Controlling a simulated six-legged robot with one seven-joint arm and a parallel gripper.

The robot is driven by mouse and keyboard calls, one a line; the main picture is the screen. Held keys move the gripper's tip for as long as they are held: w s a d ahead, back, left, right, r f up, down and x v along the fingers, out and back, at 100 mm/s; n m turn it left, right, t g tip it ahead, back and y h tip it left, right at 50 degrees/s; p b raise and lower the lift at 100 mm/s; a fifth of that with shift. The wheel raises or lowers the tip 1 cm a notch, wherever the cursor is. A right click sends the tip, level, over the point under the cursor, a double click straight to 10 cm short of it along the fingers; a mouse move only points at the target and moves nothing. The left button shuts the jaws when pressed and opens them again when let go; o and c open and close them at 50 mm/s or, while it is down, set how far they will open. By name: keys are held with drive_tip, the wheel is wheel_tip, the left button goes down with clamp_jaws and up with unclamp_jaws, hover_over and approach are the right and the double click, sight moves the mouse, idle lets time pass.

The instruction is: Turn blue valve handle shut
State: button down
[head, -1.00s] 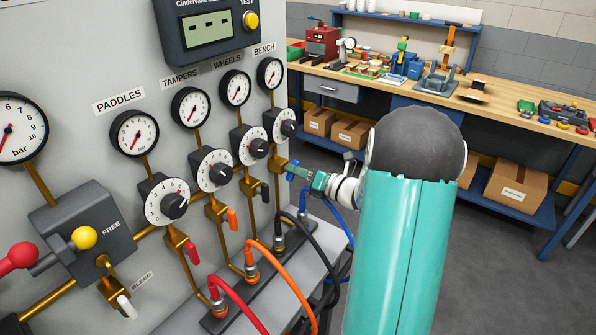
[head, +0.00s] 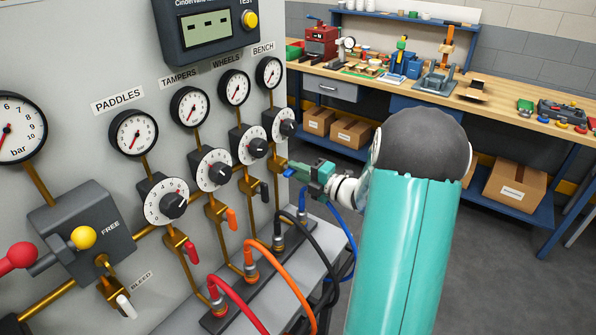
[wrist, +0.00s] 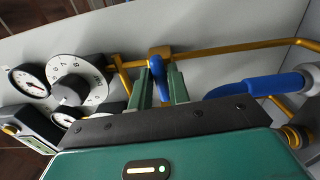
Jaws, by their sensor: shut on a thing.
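The blue valve handle (wrist: 157,68) sits on the brass bench-line valve, below the dial at the far right of the panel. In the head view a small blue part of the handle (head: 289,172) shows at the tip of my gripper (head: 297,168). In the wrist view the handle is between the two green fingers of my gripper (wrist: 163,77), which are shut on it. Part of the handle is hidden by the fingers, so its exact angle is hard to read.
A blue hose (wrist: 250,86) runs close to the right of my fingers in the wrist view. A black handle (head: 264,191) and an orange handle (head: 232,219) are on neighbouring valves. Hoses rise from the ledge below. The panel's dial (head: 284,125) is just above my gripper.

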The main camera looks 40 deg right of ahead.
drive_tip(key=shift+s+m, duration=0.1)
drive_tip(key=shift+m, duration=0.3)
drive_tip(key=c, duration=1.4)
unclamp_jaws()
drive_tip(key=shift+c, duration=0.2)
drive_tip(key=v, duration=1.3)
drive_tip(key=shift+s+d, duration=0.15)
drive_tip(key=shift+s, duration=0.2)
